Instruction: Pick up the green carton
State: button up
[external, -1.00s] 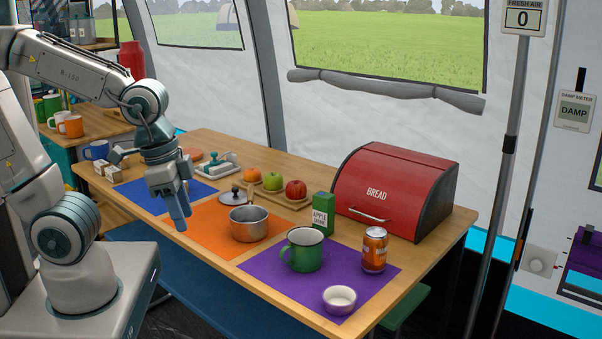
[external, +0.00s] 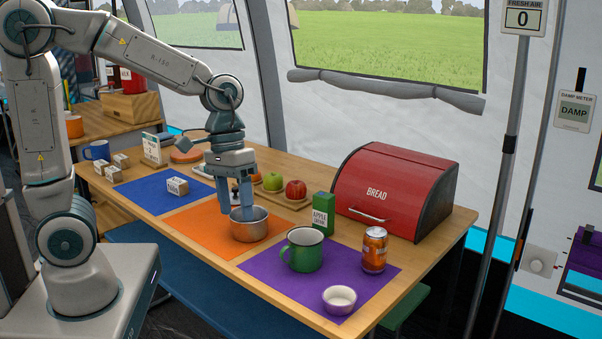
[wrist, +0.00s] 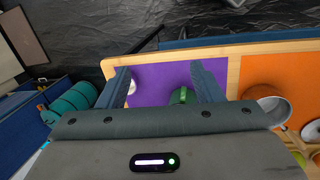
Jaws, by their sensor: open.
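The green carton (external: 323,212), labelled apple juice, stands upright on the wooden table just in front of the bread bin and behind the green mug. My gripper (external: 236,205) points down with its fingers apart and empty. In the external view it is left of the carton, its fingertips overlapping the back rim of the metal saucepan (external: 249,229); I cannot tell the exact height. In the wrist view my gripper (wrist: 163,82) also shows spread, with the purple mat between the fingers. I cannot make out the carton there.
The green mug (external: 303,250), orange can (external: 374,249) and white bowl (external: 339,300) stand on the purple mat (external: 268,274), close to the carton. The red bread bin (external: 385,190) is behind it. A board with apples (external: 296,189) lies to its left.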

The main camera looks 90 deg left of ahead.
jog(key=w+a+f+n+h, duration=0.2)
jog(key=w+a+n+h, duration=0.1)
jog(key=w+a+n, duration=0.35)
jog(key=n+t+h+b, duration=0.1)
jog(key=n+t+h, duration=0.2)
jog(key=n+t, duration=0.9)
send_near(332, 205)
jog(key=shift+w+d+f+n+g, duration=0.4)
jog(key=shift+w+d, duration=0.4)
jog(key=shift+w, duration=0.45)
jog(key=shift+w+d+f+n+g, duration=0.25)
jog(key=shift+w+d+g, duration=0.2)
jog(key=shift+w+d, duration=0.65)
jog(key=shift+w+d+f+n+g, duration=0.3)
jog(key=shift+w+d+g, duration=0.2)
jog(key=shift+w, duration=0.95)
jog(key=shift+r, duration=0.1)
jog(key=c, duration=1.2)
